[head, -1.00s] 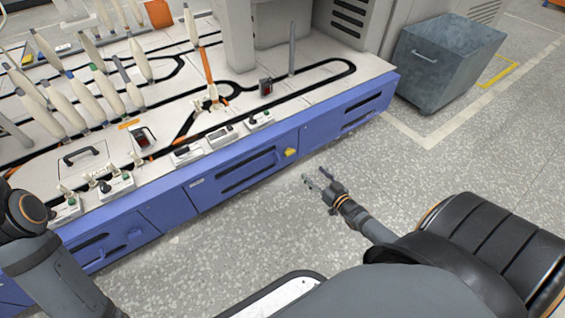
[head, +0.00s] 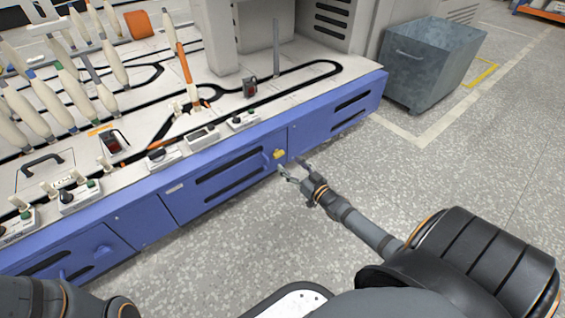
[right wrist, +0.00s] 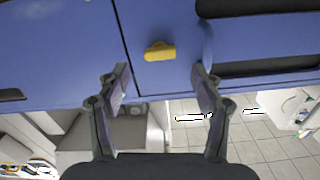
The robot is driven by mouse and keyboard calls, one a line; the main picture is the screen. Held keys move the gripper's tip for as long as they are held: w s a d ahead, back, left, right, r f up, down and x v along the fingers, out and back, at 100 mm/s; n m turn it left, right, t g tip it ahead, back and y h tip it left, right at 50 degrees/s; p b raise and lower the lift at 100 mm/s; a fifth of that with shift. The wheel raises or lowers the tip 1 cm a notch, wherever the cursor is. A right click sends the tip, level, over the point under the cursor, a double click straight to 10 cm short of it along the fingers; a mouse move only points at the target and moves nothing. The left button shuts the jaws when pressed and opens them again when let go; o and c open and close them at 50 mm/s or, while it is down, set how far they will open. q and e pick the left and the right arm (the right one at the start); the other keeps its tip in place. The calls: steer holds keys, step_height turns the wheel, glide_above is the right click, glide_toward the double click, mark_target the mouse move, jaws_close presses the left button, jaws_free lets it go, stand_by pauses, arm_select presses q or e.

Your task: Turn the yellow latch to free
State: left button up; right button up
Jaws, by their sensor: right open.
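The yellow latch (head: 279,154) sits on the blue front panel of the machine, near a vertical panel seam. In the right wrist view the latch (right wrist: 160,51) lies roughly level, ahead of and between the fingertips. My right gripper (head: 291,170) is open and empty, a short way in front of the latch and apart from it. Its two spread fingers show in the right wrist view (right wrist: 160,80). My left arm shows at the bottom left of the head view, but its gripper is out of view.
The blue panel (head: 215,182) has dark slots and a blue handle (head: 268,160) beside the latch. White control boxes (head: 202,135) line the table edge above. Several bobbins stand on the tabletop. A grey metal bin (head: 430,65) stands at the right. The floor before the panel is clear.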

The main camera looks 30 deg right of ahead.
mark_target(280, 155)
steer(key=w+b, duration=0.2)
steer(key=w, duration=0.1)
steer(key=w+b, duration=0.1)
steer(key=shift+w+a+f, duration=0.15)
steer(key=shift+w+f, duration=0.1)
steer(key=shift+w+r, duration=0.2)
steer(key=shift+w, duration=0.15)
steer(key=shift+c, duration=0.4)
steer(key=c, duration=1.1)
steer(key=shift+o, duration=0.2)
steer(key=shift+r, duration=0.1)
